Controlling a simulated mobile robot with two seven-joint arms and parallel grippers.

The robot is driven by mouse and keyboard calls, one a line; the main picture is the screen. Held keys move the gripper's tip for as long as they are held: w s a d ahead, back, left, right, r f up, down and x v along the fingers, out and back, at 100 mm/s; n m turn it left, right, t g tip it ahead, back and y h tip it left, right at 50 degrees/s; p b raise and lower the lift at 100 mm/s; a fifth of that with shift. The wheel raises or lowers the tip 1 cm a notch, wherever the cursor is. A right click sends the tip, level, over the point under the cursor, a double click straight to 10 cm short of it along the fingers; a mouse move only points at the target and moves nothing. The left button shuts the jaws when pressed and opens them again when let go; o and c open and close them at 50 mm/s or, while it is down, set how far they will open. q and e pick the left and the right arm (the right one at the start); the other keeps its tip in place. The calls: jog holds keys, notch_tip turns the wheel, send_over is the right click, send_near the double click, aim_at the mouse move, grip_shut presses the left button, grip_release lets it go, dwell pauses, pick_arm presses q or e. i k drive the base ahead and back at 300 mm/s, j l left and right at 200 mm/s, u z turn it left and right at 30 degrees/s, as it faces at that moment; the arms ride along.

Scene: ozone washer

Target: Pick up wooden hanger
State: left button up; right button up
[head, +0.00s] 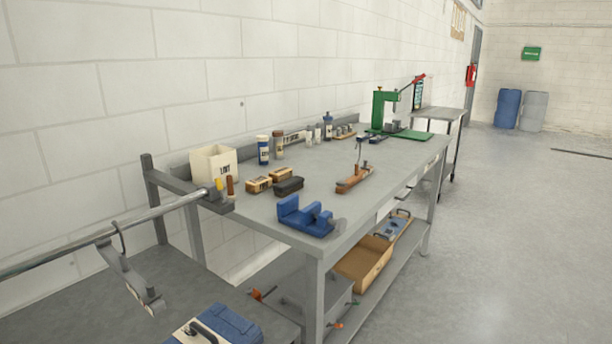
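A brown wooden piece with a thin dark upright part (354,180) lies on the grey workbench top, near its right edge; it looks like a wooden hanger with its hook up, but it is small and I cannot be sure. A greyish hanger (128,278) hangs by its hook from a metal rail (100,240) at the lower left. Its material is hard to tell. Neither of my grippers is in view.
The grey workbench (345,215) carries a blue vise-like block (303,216), brushes (289,187), a white box (213,164), bottles (263,150) and a green press (381,110). A blue case (214,326) sits at the lower left. The floor (520,240) at right is clear.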

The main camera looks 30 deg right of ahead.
aim_at(342, 186)
jog(key=l+u, duration=0.3)
jog(key=l, duration=0.15)
jog(key=l+u, duration=0.5)
jog(key=l, duration=0.35)
jog(key=k+l+u, duration=0.15)
jog(key=l, duration=0.3)
jog(key=k+l, duration=0.1)
jog(key=l, duration=0.35)
jog(key=l+u, duration=0.1)
jog(key=l, duration=0.4)
jog(key=k+l, duration=0.15)
jog(key=l, duration=0.3)
jog(key=k+l+u, duration=0.1)
jog(key=l, duration=0.35)
